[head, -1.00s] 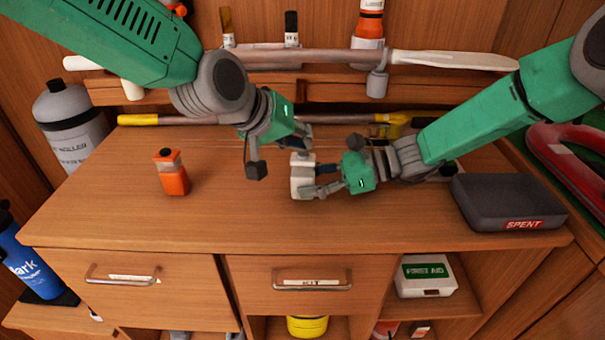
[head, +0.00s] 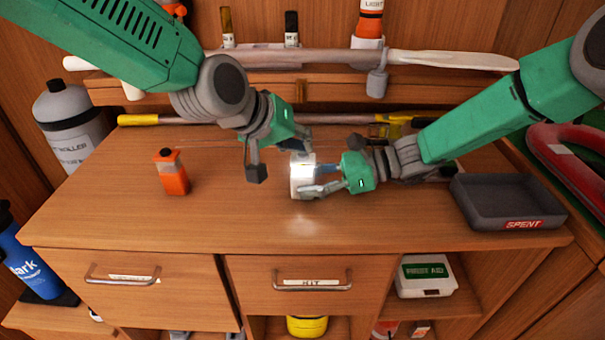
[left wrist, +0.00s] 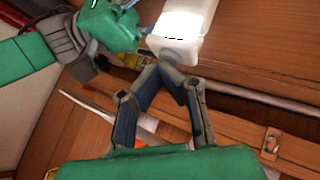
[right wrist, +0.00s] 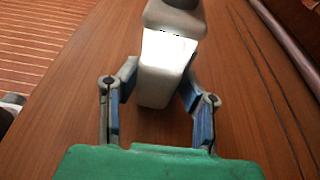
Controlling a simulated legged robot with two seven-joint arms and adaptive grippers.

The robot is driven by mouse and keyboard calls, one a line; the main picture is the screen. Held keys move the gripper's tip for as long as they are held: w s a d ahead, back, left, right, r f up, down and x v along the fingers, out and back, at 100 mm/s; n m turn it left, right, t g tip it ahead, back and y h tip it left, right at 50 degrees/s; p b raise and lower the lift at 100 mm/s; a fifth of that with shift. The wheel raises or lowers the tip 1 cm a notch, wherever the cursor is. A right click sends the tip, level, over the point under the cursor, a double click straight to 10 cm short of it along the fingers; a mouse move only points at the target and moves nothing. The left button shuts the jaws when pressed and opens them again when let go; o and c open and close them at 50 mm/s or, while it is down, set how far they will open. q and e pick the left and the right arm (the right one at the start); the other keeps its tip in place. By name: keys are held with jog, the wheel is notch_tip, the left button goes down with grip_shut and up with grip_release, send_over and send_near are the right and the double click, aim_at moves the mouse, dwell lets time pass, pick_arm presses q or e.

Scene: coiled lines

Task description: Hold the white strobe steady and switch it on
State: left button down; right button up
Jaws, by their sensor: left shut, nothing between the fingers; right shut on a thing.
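The white strobe (head: 302,185) stands on the worktop near its middle, and its lamp band glows bright white. It also shows lit in the left wrist view (left wrist: 170,50) and the right wrist view (right wrist: 158,85). My right gripper (head: 318,181) is shut on the strobe from the right, with a finger on each side of its body in the right wrist view (right wrist: 160,92). My left gripper (head: 300,146) is shut and empty, just above and behind the strobe's top. In the left wrist view its fingertips (left wrist: 165,72) meet close to the strobe.
An orange strobe-like unit (head: 172,173) stands on the worktop to the left. A dark tray marked SPENT (head: 480,217) sits at the right. A yellow-ended pole (head: 160,119) lies along the back. The front middle of the worktop is clear.

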pick_arm(q)
jog(key=shift+r, duration=0.55)
jog(key=shift+r, duration=3.05)
pick_arm(e)
jog(key=o, duration=0.9)
jog(key=shift+d, duration=0.1)
